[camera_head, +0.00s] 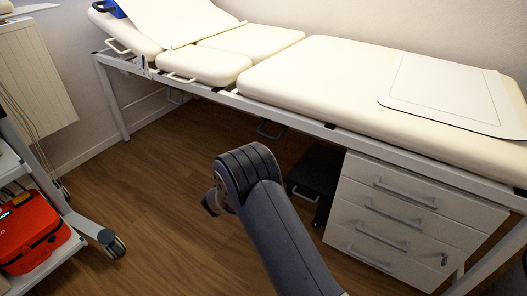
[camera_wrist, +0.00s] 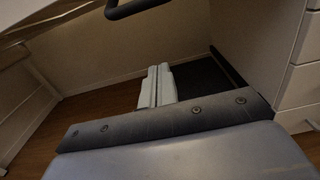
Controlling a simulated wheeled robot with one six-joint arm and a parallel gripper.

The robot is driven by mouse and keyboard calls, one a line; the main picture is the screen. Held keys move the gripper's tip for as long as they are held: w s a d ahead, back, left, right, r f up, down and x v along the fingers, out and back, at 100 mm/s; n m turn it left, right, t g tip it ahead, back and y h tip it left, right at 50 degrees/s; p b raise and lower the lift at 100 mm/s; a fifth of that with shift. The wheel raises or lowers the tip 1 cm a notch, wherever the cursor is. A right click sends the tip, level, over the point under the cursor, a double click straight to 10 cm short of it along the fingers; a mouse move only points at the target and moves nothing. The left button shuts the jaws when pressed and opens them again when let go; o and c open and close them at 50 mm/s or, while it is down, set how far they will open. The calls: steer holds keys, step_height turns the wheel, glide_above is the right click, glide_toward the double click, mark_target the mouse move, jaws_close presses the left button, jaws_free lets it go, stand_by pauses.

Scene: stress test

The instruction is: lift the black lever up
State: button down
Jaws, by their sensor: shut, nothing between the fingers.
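A black lever (camera_head: 268,129) hangs under the side rail of the cream examination couch, near its middle. In the wrist view a dark curved bar, which looks like this lever (camera_wrist: 135,9), crosses the top edge and is partly cut off. My gripper (camera_wrist: 157,72) shows in the wrist view as two pale fingers side by side, shut and empty. The fingers appear below the bar in the picture and apart from it. In the head view my arm hides the fingers. Another handle (camera_head: 175,96) hangs further left under the couch.
The couch (camera_head: 330,75) stands along the wall on a pale metal frame. A white drawer cabinet (camera_head: 400,222) stands under it at the right, with a black object (camera_head: 316,172) beside it. A trolley with a red case (camera_head: 32,235) is at the left. Wooden floor between is clear.

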steer(key=shift+f+v, duration=0.15)
steer(key=shift+v, duration=0.55)
steer(key=shift+f+v, duration=0.15)
steer(key=shift+v, duration=0.6)
steer(key=shift+d, duration=0.1)
